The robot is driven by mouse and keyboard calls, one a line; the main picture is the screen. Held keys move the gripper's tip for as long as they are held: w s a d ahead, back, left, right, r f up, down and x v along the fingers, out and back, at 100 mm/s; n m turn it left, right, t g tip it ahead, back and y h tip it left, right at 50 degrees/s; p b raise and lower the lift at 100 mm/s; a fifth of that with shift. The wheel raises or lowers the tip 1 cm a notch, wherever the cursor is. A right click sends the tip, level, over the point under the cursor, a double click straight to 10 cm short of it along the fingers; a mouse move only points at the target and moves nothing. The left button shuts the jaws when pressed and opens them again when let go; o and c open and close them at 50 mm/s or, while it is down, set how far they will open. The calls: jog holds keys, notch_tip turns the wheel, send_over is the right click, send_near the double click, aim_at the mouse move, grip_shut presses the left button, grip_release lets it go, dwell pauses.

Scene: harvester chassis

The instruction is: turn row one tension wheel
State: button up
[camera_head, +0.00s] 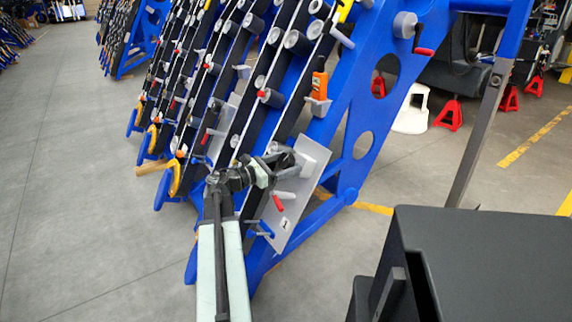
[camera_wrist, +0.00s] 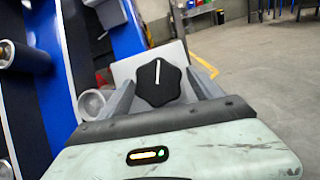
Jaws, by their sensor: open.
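The tension wheel (camera_wrist: 158,82) is a black lobed knob with a white pointer line, mounted on a light grey plate (camera_wrist: 150,62). In the wrist view the line stands nearly upright, leaning slightly right. My gripper (camera_wrist: 160,92) is open, with one grey finger on each side of the wheel. I cannot tell whether either finger touches it. In the head view my gripper (camera_head: 276,163) is at the upper part of the grey plate marked 1 (camera_head: 312,160). My gripper largely hides the wheel there.
A red-handled lever (camera_head: 278,203) sits just below my gripper on the plate. An orange device (camera_head: 319,86) is higher on the blue frame (camera_head: 345,110). Rollers and black belts fill the left side. A black box (camera_head: 480,265) stands at front right. Floor at left is clear.

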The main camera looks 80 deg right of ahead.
aim_at(281, 164)
jog(key=c, duration=1.4)
jog(key=shift+m+y, duration=0.3)
jog(key=shift+m, duration=0.3)
jog(key=o, duration=1.4)
jog(key=v, duration=0.8)
jog(key=shift+f, duration=0.1)
jog(key=shift+s, duration=0.1)
jog(key=shift+d, duration=0.1)
